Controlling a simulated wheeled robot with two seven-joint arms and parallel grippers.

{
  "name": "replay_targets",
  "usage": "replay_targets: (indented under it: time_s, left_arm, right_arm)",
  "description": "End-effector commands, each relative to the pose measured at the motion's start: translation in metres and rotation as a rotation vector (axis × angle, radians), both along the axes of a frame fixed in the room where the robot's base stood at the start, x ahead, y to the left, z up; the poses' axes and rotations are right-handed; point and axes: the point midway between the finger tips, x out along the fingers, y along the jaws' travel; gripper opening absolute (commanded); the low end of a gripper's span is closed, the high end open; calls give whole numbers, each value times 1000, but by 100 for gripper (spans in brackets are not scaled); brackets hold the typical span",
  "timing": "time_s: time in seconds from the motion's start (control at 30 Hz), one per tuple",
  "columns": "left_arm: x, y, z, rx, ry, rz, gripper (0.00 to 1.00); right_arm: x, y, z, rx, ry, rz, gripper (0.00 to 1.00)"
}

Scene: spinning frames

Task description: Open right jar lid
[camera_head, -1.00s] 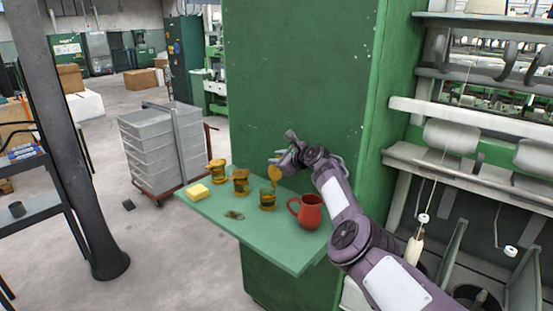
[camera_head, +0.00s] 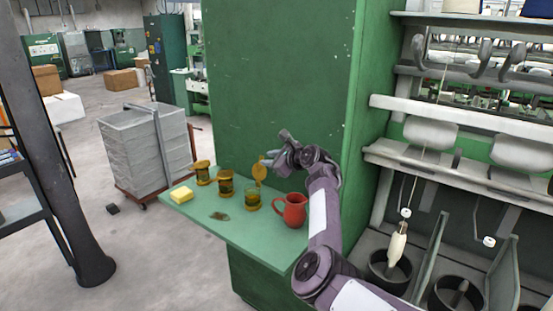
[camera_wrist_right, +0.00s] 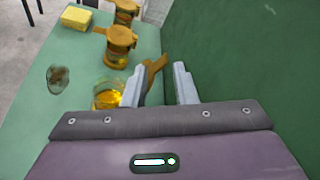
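The right jar (camera_head: 252,200) is a glass jar with amber contents, standing on the green shelf (camera_head: 240,230). Its amber lid (camera_head: 259,171) stands up on its hinge, so the jar mouth is open. In the right wrist view the open jar (camera_wrist_right: 108,97) is left of the fingers, and the lid (camera_wrist_right: 156,68) shows nearly edge-on just beyond the left finger. My right gripper (camera_head: 278,150) is at the lid's right, near the green wall. In the wrist view its fingers (camera_wrist_right: 165,85) are apart, with nothing clearly held between them. My left gripper is not in view.
Two more lidded jars, the middle one (camera_head: 226,184) and the left one (camera_head: 202,174), stand to the left. A yellow sponge (camera_head: 181,195), a dark flat patch (camera_head: 219,216) and a red mug (camera_head: 291,210) are on the shelf. The green wall (camera_head: 275,70) rises behind.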

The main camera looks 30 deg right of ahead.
Motion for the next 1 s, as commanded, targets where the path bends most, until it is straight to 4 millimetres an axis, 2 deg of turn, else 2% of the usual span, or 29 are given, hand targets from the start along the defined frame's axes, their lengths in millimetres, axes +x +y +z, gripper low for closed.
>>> replay_targets:
  time_s: [0.13,0.33,1.0]
  left_arm:
    - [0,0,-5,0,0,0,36]
    - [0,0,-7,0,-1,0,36]
    - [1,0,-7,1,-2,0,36]
  right_arm:
    - [-14,-3,5,-1,-4,-2,25]
    - [-25,-6,10,-2,-2,-2,25]
    - [-27,-6,11,-3,-2,-3,25]
